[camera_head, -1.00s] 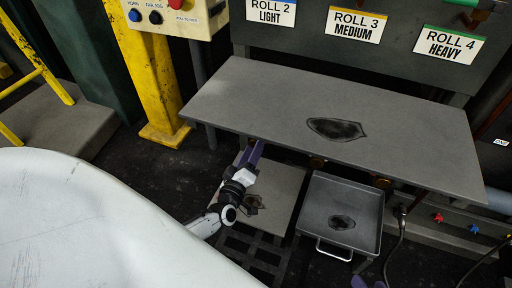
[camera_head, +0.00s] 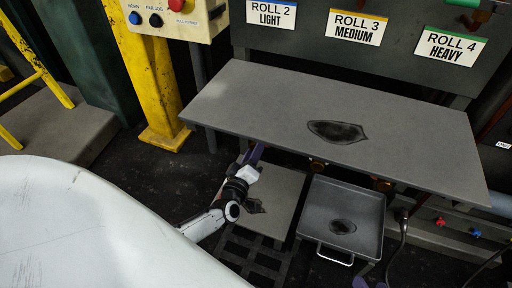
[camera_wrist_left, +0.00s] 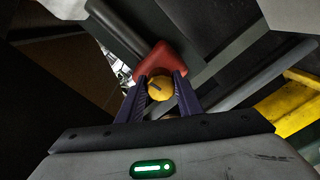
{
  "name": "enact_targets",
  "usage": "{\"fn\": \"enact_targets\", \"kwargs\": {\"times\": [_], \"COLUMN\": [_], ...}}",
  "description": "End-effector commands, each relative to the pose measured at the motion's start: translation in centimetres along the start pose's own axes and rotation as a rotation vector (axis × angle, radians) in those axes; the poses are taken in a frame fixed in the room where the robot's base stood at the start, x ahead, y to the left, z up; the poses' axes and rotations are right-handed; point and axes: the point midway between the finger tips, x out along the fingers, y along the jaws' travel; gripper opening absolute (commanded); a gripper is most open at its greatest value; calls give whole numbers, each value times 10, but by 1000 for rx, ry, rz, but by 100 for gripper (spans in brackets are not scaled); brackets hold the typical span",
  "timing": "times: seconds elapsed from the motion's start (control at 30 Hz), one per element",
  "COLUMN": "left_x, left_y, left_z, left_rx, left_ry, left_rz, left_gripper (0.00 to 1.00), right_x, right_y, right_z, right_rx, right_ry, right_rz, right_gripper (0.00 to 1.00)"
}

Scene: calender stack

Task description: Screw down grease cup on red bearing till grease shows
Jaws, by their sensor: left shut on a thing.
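In the left wrist view, the yellow-orange grease cup (camera_wrist_left: 160,88), with a dark bar across its face, sits in front of the red bearing (camera_wrist_left: 161,61). My left gripper (camera_wrist_left: 160,87) is shut on the cup, a purple finger on each side. In the head view, my left gripper (camera_head: 254,153) reaches under the front edge of the grey shelf, which hides its fingertips, the cup and the red bearing. My right gripper (camera_head: 371,283) shows only as purple fingertips at the bottom edge, apart and with nothing seen between them. I cannot make out any grease at the cup.
The grey shelf (camera_head: 250,100) with a dark stain overhangs the work area. Below it are a flat grey plate (camera_head: 283,190) and a handled tray (camera_head: 318,205). A yellow post (camera_head: 160,80) and a button box (camera_head: 168,18) stand at left. A cable hangs at right.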

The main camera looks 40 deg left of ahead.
Motion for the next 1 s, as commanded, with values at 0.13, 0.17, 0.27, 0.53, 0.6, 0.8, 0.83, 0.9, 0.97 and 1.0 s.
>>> {"fn": "enact_targets", "kwargs": {"times": [0.13, 0.17, 0.27, 0.53, 0.6, 0.8, 0.83, 0.9, 0.97, 1.0], "left_x": [0, 0, 0, 0, 0, 0, 0, 0, 0, 0], "left_y": [0, 0, 0, 0, 0, -1, -1, -1, -1, -1], "left_z": [0, 0, 0, 0, 0, 0, 0, 0, 0, 0], "left_rx": [52, 68, 132, 348, 403, 537, 554, 588, 615, 629], "left_ry": [2, 3, 4, 8, 9, 13, 13, 14, 14, 14], "left_rz": [0, 0, 2, 8, 11, 15, 16, 17, 18, 18], "left_gripper": [10, 10, 10, 10, 10, 10, 10, 10, 10, 10], "right_x": [-1, -1, -1, 1, 1, 2, 2, 2, 2, 2], "right_y": [1, 1, 2, 7, 8, 11, 12, 12, 12, 12], "right_z": [0, 0, 2, 10, 11, 16, 16, 15, 14, 14], "right_rx": [-4, -5, -7, -12, -14, -18, -18, -20, -21, -22], "right_ry": [-7, -9, -19, -54, -59, -77, -78, -78, -77, -77], "right_rz": [5, 7, 12, 29, 33, 44, 45, 47, 48, 49], "right_gripper": [31, 31, 31, 31, 31, 31, 31, 31, 31, 31]}}
